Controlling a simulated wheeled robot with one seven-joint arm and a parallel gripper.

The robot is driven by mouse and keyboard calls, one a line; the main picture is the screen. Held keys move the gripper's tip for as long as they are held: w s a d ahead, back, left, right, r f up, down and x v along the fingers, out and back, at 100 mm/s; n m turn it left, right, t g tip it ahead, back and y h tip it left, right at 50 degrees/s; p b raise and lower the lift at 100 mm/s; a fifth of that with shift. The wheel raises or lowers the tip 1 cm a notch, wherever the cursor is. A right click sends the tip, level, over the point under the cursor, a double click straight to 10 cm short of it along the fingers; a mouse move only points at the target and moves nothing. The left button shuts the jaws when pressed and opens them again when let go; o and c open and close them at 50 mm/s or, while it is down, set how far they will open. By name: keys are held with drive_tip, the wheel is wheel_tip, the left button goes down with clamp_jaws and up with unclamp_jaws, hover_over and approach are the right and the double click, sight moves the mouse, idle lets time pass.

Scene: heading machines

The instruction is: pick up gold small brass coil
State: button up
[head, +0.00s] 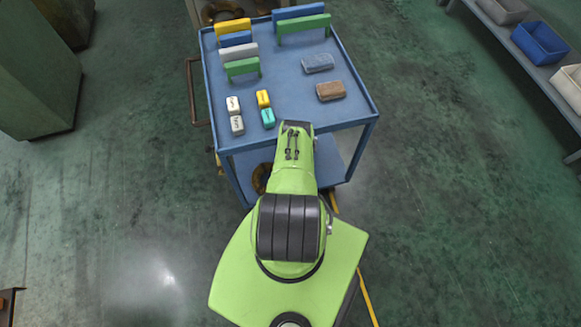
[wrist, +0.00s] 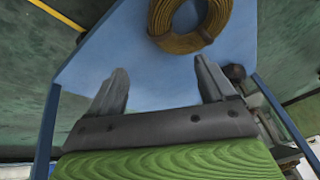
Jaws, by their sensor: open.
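A gold-brown brass coil (wrist: 180,43) lies flat on the blue lower shelf (wrist: 150,75) of a cart, at the top of the wrist view and cut off by its edge. It is wound as a ring with a band around it. My gripper (wrist: 160,70) is open and empty, with its two fingers pointing toward the coil. The coil is beyond the fingertips, slightly right of their middle, with a gap between. In the head view part of a brown coil (head: 260,178) shows on the lower shelf left of my arm. My gripper is hidden there.
The cart's blue top tray (head: 290,95) carries coloured blocks and small labelled boxes (head: 263,98) above the lower shelf. Cart posts (wrist: 45,135) flank the shelf. Another brown coil (head: 222,12) is behind the cart. A rack with bins (head: 540,42) stands right; open floor lies between.

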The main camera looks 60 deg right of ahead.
drive_tip(key=shift+w+r+n, duration=0.25)
drive_tip(key=shift+w+n, duration=0.3)
drive_tip(key=shift+n, duration=0.35)
drive_tip(key=shift+f, duration=0.1)
drive_tip(key=b+x, duration=1.4)
drive_tip(key=shift+s+d+f+b, duration=0.1)
drive_tip(key=shift+d+f+b, duration=0.05)
drive_tip(key=shift+b, duration=0.15)
drive_tip(key=shift+w+d+f+b, duration=0.25)
drive_tip(key=shift+f+b, duration=0.35)
drive_tip(key=shift+b, duration=0.2)
drive_tip(key=c, duration=1.5)
